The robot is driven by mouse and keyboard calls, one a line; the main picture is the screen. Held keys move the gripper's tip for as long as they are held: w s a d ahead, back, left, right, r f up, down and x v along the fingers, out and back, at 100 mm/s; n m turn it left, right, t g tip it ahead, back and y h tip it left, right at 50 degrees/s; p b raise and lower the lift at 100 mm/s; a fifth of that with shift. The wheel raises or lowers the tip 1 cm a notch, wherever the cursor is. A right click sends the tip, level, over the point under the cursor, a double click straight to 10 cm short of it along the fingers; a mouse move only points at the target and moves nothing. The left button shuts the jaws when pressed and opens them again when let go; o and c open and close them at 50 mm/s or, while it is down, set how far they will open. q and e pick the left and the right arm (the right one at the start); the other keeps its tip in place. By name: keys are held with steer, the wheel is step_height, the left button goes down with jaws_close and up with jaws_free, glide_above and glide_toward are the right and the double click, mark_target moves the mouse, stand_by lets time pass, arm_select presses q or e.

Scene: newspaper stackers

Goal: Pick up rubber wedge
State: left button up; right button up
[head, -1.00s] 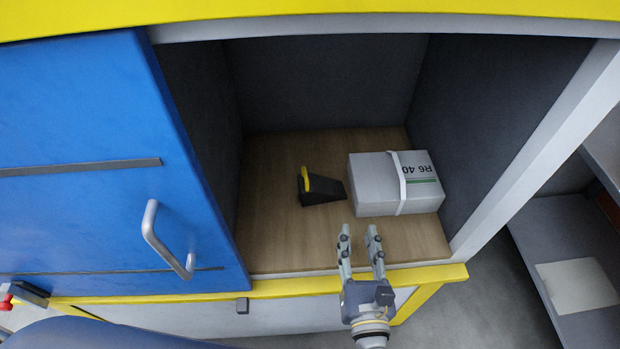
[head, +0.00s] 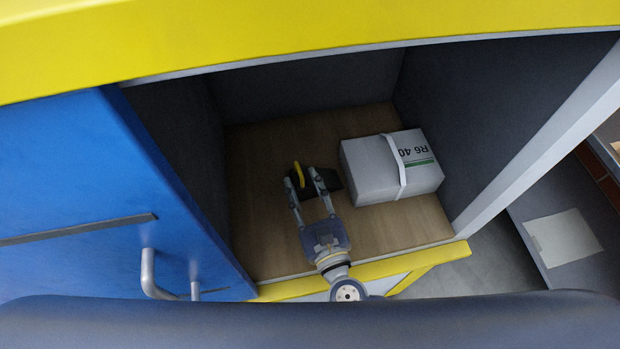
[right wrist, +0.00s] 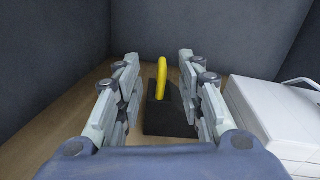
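The rubber wedge (head: 327,182) is black with a yellow handle strip and lies on the wooden floor of the open compartment, left of a box. My right gripper (head: 302,178) is open, with its fingers reaching to the wedge, one on each side of its yellow part. In the right wrist view the wedge (right wrist: 166,118) stands between the two open fingers (right wrist: 159,75), with visible gaps on both sides. Part of the wedge is hidden behind the fingers in the head view. My left gripper is not in view.
A grey-white strapped box (head: 370,175) marked R6 40 stands close to the right of the wedge. A blue door (head: 80,190) with a metal handle is at the left. Dark walls enclose the compartment; a yellow edge (head: 420,258) runs along its front.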

mark_target(301, 179)
steer(key=p+x, duration=0.1)
steer(key=x, duration=0.4)
steer(key=shift+w, duration=0.1)
steer(key=shift+c, duration=1.1)
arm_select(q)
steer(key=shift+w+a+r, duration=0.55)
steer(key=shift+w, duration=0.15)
arm_select(e)
jaws_close()
